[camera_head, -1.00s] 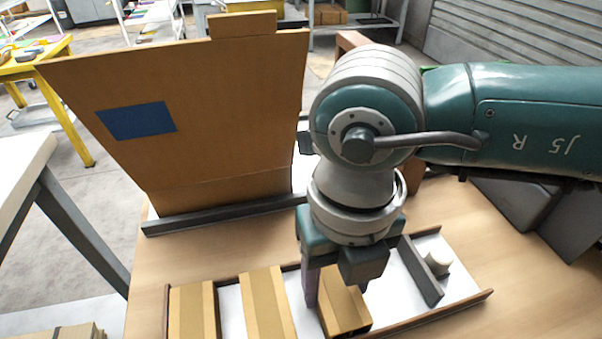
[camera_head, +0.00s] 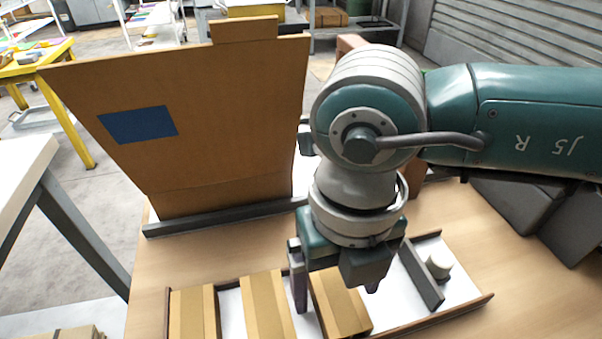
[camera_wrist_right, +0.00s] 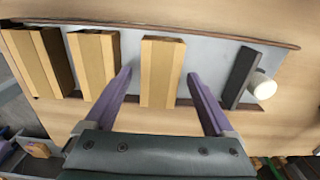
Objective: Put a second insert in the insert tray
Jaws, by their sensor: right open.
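A shallow tray (camera_head: 460,307) with a dark brown rim and white floor sits at the front of the wooden table. Three tan box-shaped blocks stand in it: a left block (camera_head: 194,314), a middle block (camera_head: 267,306) and a right block (camera_head: 340,306). A small white round piece (camera_head: 439,264) sits right of the grey divider (camera_head: 421,275); it also shows in the right wrist view (camera_wrist_right: 263,86). My right gripper (camera_head: 336,290) is open, its purple fingers on either side of the right block (camera_wrist_right: 162,72), with gaps in the right wrist view. My left gripper is out of view.
A tall brown panel (camera_head: 215,90) with a blue patch stands behind the tray in a grey base rail (camera_head: 225,219). A white-topped table (camera_head: 22,165) is at the left. Bare wood (camera_head: 225,255) lies between rail and tray.

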